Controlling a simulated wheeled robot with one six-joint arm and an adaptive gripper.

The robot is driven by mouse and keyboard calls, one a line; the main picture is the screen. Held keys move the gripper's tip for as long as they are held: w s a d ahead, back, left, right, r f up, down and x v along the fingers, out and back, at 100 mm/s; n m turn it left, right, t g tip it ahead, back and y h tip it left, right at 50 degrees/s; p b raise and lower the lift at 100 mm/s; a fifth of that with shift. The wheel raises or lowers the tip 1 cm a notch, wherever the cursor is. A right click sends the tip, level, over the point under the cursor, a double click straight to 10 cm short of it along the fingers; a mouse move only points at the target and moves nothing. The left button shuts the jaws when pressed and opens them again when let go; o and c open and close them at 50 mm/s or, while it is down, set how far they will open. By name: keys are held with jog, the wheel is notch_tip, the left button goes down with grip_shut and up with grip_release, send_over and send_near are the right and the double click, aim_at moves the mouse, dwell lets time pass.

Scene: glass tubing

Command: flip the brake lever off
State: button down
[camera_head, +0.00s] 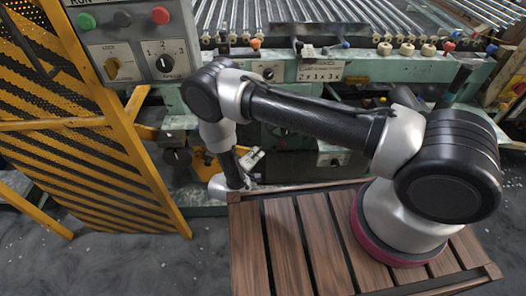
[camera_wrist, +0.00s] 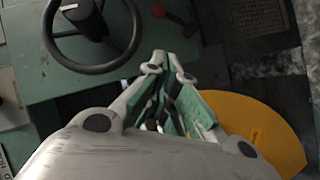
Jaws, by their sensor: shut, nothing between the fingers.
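In the head view my gripper (camera_head: 250,158) is small, low at the machine's front, and the red-knobbed lever cannot be made out.
A black handwheel (camera_wrist: 94,68) lies left of my fingertips, and a yellow disc (camera_wrist: 270,128) lies to the right. In the head view, a yellow-black striped guard (camera_head: 80,160) stands at left, near a grey control box (camera_head: 130,40). A wooden slatted platform (camera_head: 290,240) lies in front.

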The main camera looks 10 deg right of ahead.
aim_at(279, 147)
jog(key=x, duration=0.3)
jog(key=s+d+x, duration=0.1)
jog(key=x, duration=0.3)
jog(key=f+x, duration=0.1)
jog(key=x, duration=0.3)
jog(key=shift+s+d, duration=0.2)
jog(key=shift+d, duration=0.15)
jog(key=shift+d+f, duration=0.15)
jog(key=shift+d, duration=0.1)
